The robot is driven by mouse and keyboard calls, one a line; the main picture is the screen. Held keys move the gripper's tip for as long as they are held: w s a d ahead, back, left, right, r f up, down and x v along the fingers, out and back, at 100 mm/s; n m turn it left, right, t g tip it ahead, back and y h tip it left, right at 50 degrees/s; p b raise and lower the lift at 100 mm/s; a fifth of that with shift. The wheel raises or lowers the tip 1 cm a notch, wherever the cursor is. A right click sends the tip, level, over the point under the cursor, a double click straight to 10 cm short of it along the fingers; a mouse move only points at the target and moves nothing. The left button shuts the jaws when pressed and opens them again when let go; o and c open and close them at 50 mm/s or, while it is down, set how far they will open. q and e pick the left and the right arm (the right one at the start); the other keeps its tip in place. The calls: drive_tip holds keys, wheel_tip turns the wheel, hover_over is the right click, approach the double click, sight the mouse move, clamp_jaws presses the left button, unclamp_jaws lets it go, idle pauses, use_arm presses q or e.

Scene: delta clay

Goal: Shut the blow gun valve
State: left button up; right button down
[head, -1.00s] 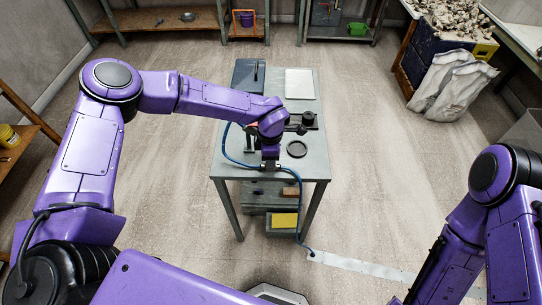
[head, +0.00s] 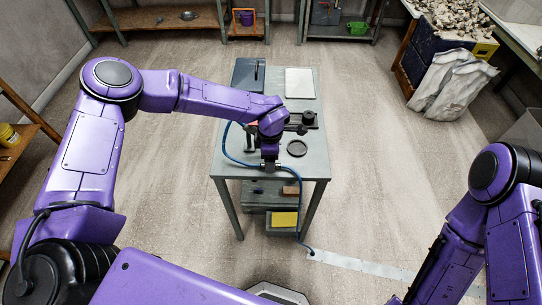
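A grey metal table (head: 315,167) stands in the middle of the head view. A blue hose (head: 227,150) loops over its left side and along its front edge, then hangs to the floor at the right. A dark upright piece (head: 250,139) stands beside my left wrist; it may be part of the blow gun, but my arm covers much of that area and I cannot make out the valve. My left gripper (head: 270,163) points down at the front edge of the table, by the hose. Its fingers are too small and hidden to read. My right gripper is out of view.
The floor around is mostly clear.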

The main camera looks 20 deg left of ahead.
use_arm(q)
wheel_tip(320, 180, up, 10)
drive_tip(key=b, duration=0.2)
drive_tip(key=shift+r, duration=0.25)
